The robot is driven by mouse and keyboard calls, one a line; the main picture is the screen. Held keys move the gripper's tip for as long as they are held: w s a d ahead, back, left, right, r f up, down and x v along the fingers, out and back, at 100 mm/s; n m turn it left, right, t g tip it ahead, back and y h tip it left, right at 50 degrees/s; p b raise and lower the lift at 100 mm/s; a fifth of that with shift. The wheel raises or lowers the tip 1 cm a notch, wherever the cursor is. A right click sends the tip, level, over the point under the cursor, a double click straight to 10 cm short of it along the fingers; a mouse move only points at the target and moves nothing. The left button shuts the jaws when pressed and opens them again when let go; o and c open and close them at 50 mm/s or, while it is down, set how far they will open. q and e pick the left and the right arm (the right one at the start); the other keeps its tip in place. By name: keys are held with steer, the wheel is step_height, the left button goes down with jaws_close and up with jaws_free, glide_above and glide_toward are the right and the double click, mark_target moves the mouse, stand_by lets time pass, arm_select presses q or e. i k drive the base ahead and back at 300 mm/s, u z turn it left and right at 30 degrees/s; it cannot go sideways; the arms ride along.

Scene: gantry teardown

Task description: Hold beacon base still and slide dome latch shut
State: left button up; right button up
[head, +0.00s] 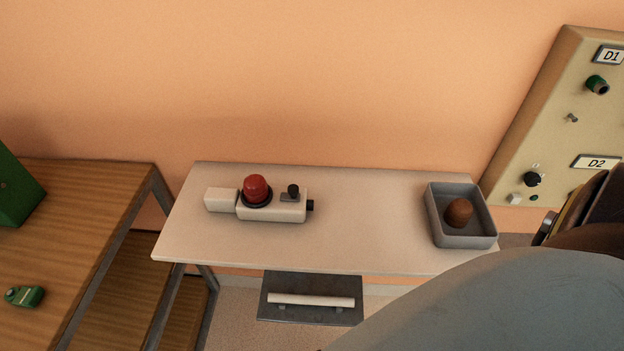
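The beacon base (285,212) is a cream block lying lengthwise on the white table. A red dome (255,188) sits on it in a black ring. Right of the dome, a small black knob (293,190) stands on a dark plate on the base; it looks like the dome latch. I cannot tell whether the latch is open or shut. A paler block (221,200) adjoins the base's left end, and a black stub (310,205) sticks out at its right end. Neither gripper shows, and nothing of mine touches the beacon.
A grey tray (432,222) holding a brown rounded object (459,212) stands at the white table's (350,240) right end. The table's middle is clear. A panel (553,110) is at right, a wooden bench (95,200) at left. My arm covers the lower right.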

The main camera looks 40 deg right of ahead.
mark_target(292, 194)
steer(key=z, duration=0.05)
steer(key=k, duration=0.4)
steer(key=z, duration=0.8)
steer(key=i, duration=0.5)
steer(key=k, duration=0.5)
steer(key=u, duration=1.55)
steer(key=i, duration=1)
steer(key=z, duration=2.05)
